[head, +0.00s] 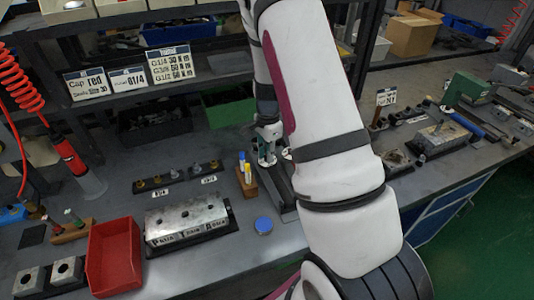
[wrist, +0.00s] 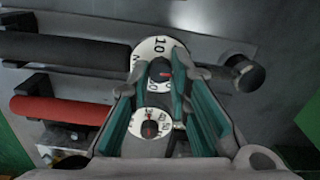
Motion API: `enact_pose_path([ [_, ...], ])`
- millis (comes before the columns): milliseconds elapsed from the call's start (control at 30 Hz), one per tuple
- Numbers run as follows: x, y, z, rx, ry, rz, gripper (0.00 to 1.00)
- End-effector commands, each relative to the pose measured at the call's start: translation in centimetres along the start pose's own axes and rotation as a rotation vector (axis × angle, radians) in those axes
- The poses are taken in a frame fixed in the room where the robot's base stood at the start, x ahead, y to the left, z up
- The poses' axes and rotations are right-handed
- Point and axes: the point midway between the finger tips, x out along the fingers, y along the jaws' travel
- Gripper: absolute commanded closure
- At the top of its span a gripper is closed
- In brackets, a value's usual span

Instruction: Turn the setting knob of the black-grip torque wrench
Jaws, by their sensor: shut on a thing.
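The black-grip torque wrench (wrist: 70,50) lies across the top of the wrist view, its black handle at left. At its right is a white dial marked 10 (wrist: 148,46), with the dark setting knob (wrist: 160,72) and a red mark at its middle. My gripper (wrist: 161,75) has its teal-padded fingers on either side of this knob and is shut on it. In the head view my gripper (head: 267,158) is low over the bench, and my arm hides much of the wrench area.
A red-grip wrench (wrist: 70,110) lies beside it, its dial (wrist: 150,126) between my fingers' lower parts. A wooden block with markers (head: 246,181) stands just left of my gripper.

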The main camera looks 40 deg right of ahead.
Motion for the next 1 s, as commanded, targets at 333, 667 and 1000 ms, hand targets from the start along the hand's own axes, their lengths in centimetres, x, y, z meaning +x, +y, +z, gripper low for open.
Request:
enact_pose_path([
  [333,-0.03,-0.06,-0.06,0.005,0.002,-0.002,1.0],
  [667,-0.01,-0.02,-0.03,0.004,0.001,-0.001,0.61],
  [1000,-0.12,0.15,-0.08,-0.121,-0.003,0.0,0.61],
])
